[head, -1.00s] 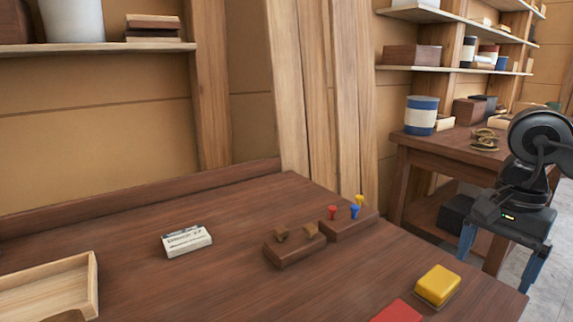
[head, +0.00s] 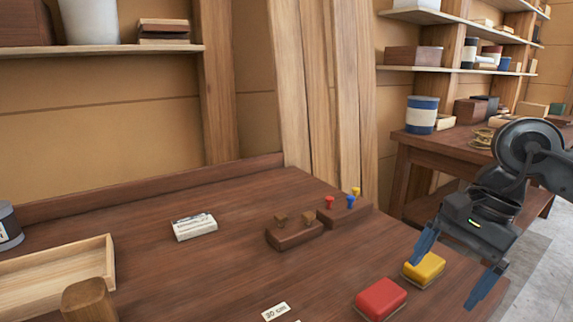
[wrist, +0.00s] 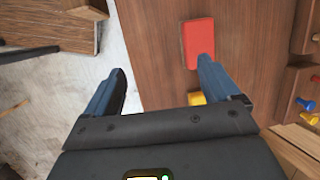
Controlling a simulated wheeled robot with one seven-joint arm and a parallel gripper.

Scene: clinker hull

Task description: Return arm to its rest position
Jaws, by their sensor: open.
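My gripper (head: 452,275) is at the right of the head view, above the table's right edge, with its blue fingers spread apart and nothing between them. In the wrist view my gripper (wrist: 160,80) also shows open and empty. A yellow block (head: 424,269) lies on the table, partly behind the left finger in the head view. A red block (head: 380,299) lies beside it. In the wrist view the red block (wrist: 197,42) is beyond the right finger, and the yellow block (wrist: 196,98) is mostly hidden by that finger.
The wooden table (head: 230,270) holds a white labelled box (head: 194,227), a block with brown pegs (head: 294,234), a block with coloured pegs (head: 343,210), a wooden tray (head: 108,262) and a label card (head: 276,312). A second bench (head: 420,150) stands behind. Floor shows at right.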

